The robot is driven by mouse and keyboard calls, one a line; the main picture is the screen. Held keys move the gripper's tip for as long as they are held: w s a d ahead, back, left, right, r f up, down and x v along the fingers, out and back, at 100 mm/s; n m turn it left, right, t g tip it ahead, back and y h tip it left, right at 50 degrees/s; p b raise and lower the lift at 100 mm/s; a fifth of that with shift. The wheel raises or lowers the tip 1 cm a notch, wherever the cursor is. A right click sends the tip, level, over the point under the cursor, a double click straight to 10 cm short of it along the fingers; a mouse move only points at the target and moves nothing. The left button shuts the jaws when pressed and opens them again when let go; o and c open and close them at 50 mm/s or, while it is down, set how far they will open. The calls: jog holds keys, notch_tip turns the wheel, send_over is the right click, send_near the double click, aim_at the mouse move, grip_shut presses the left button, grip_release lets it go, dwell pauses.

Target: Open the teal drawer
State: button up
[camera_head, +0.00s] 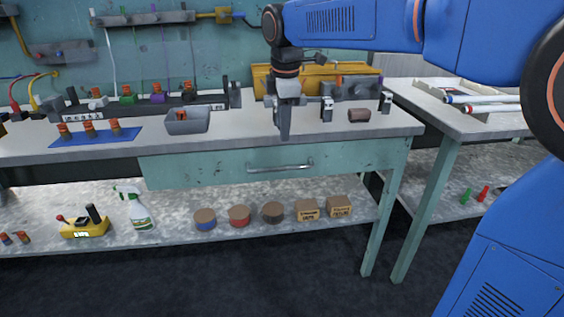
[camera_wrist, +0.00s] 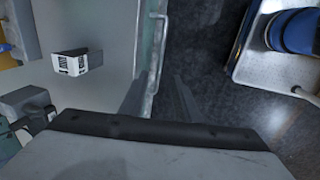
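The teal drawer (camera_head: 215,168) is under the workbench top and looks shut, its front flush with the bench. Its metal bar handle (camera_head: 280,166) runs across the front; in the wrist view the handle (camera_wrist: 154,85) appears as an upright bar along the drawer's edge. My gripper (camera_head: 284,136) points down near the bench's front edge, above the handle. In the wrist view its two fingers (camera_wrist: 158,98) are apart and empty, one on each side of the handle's line. The fingertips look higher than the handle and I see no contact.
The bench top (camera_head: 240,132) holds a grey bin (camera_head: 187,121), a blue mat (camera_head: 72,138) and a brown cylinder (camera_head: 359,115). The lower shelf (camera_head: 170,232) holds a spray bottle (camera_head: 134,207) and several round tins and boxes. Floor in front of the drawer is clear.

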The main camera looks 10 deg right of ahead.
aim_at(282, 169)
jog(key=f, duration=0.4)
jog(key=w+f, duration=0.1)
jog(key=f, duration=0.3)
jog(key=w+f, duration=0.1)
jog(key=f, duration=0.4)
jog(key=shift+w, duration=0.25)
grip_shut()
